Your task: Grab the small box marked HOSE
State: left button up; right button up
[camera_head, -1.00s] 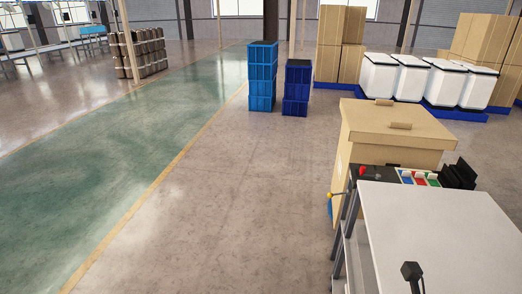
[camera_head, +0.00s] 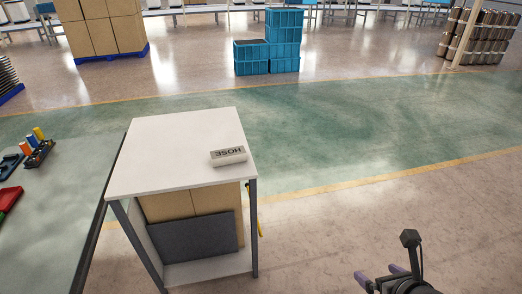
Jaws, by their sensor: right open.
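The small box marked HOSE (camera_head: 229,158) lies on the white top of a small table (camera_head: 165,150), near its right edge. It is pale with a grey face, and its lettering appears upside down. My right gripper (camera_head: 380,275) is at the bottom right, over bare floor. Its two purple-tipped fingers are apart with nothing between them. It is to the right of the table and nearer to me, well clear of the box. My left gripper is out of view.
Cardboard boxes (camera_head: 205,201) and a dark grey panel (camera_head: 193,239) sit under the tabletop. A grey workbench (camera_head: 62,200) with small coloured items stands at the left. Blue crates (camera_head: 284,45) stand far back. Floor to the table's right is clear.

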aim_at(234, 154)
jog(key=u, duration=0.25)
jog(key=i+l+u, duration=0.95)
jog(key=l, duration=0.2)
jog(key=i+l+u, duration=0.1)
jog(key=l+u, duration=0.15)
jog(key=i+l+u, duration=0.25)
jog(key=l, duration=0.25)
jog(key=l+u, duration=0.2)
jog(key=l, duration=0.2)
jog(key=l+u, duration=0.25)
jog(key=l, duration=0.15)
